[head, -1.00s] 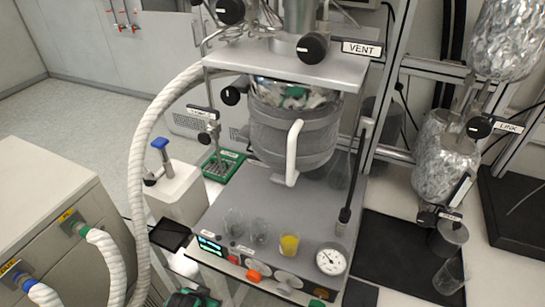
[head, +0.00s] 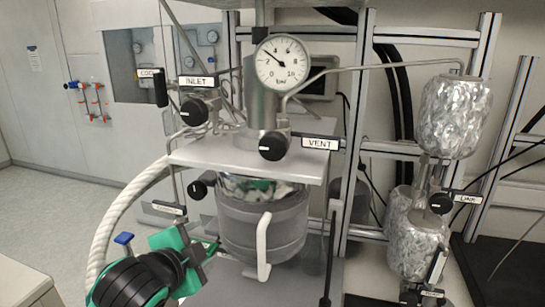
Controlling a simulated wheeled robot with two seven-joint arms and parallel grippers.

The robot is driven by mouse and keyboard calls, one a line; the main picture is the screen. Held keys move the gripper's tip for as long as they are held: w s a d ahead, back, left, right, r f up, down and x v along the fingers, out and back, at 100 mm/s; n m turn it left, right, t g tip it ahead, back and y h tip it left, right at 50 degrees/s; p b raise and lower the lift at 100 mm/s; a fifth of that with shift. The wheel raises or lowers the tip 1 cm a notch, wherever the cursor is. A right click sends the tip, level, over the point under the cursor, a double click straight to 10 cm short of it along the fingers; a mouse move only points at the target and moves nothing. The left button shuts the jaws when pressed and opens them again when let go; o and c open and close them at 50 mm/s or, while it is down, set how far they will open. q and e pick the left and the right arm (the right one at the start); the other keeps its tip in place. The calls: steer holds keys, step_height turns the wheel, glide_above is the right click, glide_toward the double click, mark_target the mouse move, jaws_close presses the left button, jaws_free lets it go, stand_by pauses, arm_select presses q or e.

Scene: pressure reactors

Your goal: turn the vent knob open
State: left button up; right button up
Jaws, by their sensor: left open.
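The vent knob (head: 273,146) is a round black knob with a white mark, at the front of the reactor's top plate in the head view. The white VENT label (head: 320,143) is just to its right. My left gripper (head: 207,250), green and black, is at the lower left, in front of the grey vessel's left side. It is open, below and to the left of the vent knob and apart from it. Nothing shows between its fingers. My right gripper is not in view.
The inlet knob (head: 194,112) and a smaller black knob (head: 197,190) are left of the vent knob. A pressure gauge (head: 282,62) stands above it. A white handle (head: 263,245) fronts the vessel. The link knob (head: 441,203) and foil-wrapped vessels (head: 453,115) are at right.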

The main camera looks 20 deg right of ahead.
arm_select(q)
steer(key=s+d+r+m+h, duration=0.1)
steer(key=s+d+r+m, duration=0.1)
steer(key=r, duration=0.3)
steer(key=s+d+r+m, duration=0.1)
steer(key=s+r+m, duration=0.1)
steer(key=r+m, duration=0.15)
steer(key=m+t+h+p, duration=0.25)
steer(key=m+p, duration=0.35)
steer(key=m, duration=0.8)
glide_toward(271, 149)
steer(key=shift+t+y, duration=0.25)
steer(key=shift+t, duration=0.2)
steer(key=p+x, duration=0.2)
steer(key=x, duration=0.3)
steer(key=p+x, duration=0.2)
steer(key=x, duration=0.3)
steer(key=shift+w+d+f, duration=0.1)
steer(key=shift+d+f, duration=0.05)
steer(key=shift+d, duration=0.25)
steer(key=shift+w+d+f, duration=0.1)
steer(key=shift+w, duration=0.05)
steer(key=shift+c, duration=0.4)
